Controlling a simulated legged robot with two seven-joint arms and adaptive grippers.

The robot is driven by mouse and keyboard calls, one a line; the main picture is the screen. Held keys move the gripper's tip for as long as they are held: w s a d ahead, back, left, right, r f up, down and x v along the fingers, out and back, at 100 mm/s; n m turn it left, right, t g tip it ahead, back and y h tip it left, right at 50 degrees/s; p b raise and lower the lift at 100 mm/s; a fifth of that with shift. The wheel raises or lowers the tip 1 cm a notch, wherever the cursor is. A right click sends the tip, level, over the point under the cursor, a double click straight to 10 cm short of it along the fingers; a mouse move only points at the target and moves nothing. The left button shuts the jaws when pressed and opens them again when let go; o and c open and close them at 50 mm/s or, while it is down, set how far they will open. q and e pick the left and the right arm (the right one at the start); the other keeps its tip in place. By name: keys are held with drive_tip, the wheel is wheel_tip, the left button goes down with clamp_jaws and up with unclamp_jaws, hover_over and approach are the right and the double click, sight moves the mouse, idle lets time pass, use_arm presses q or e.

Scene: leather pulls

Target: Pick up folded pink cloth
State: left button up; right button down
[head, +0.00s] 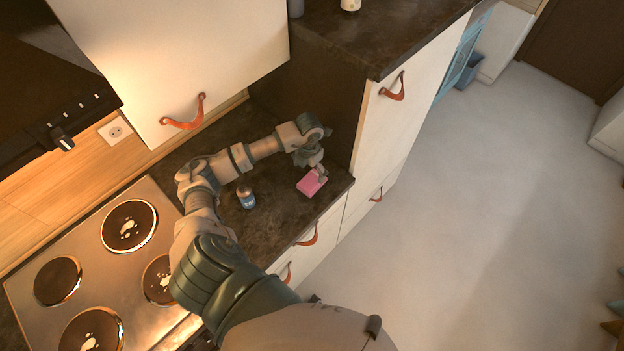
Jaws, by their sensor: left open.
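The folded pink cloth (311,184) lies on the dark countertop (275,222), close to its front edge near the right corner. My left arm reaches across the counter from the lower part of the head view. My left gripper (320,174) is right at the upper right part of the cloth, pointing down. It is open and covers a little of the cloth's far edge. Whether its fingers touch the cloth is too small to tell. My right gripper is not in view.
A small jar with a blue label (246,198) stands on the counter left of the cloth, near my left forearm. A hob (95,270) with several plates is at the lower left. A tall cabinet (390,125) rises just right of the gripper. A wall cupboard (180,60) hangs above.

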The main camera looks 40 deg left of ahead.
sight(312, 179)
use_arm(q)
drive_tip(key=f, duration=0.2)
drive_tip(key=d+f+p, duration=0.1)
drive_tip(key=f, duration=0.1)
drive_tip(key=shift+d, duration=0.1)
drive_tip(key=shift+w+f, duration=0.15)
drive_tip(key=shift+f, duration=0.4)
drive_tip(key=c, duration=1.1)
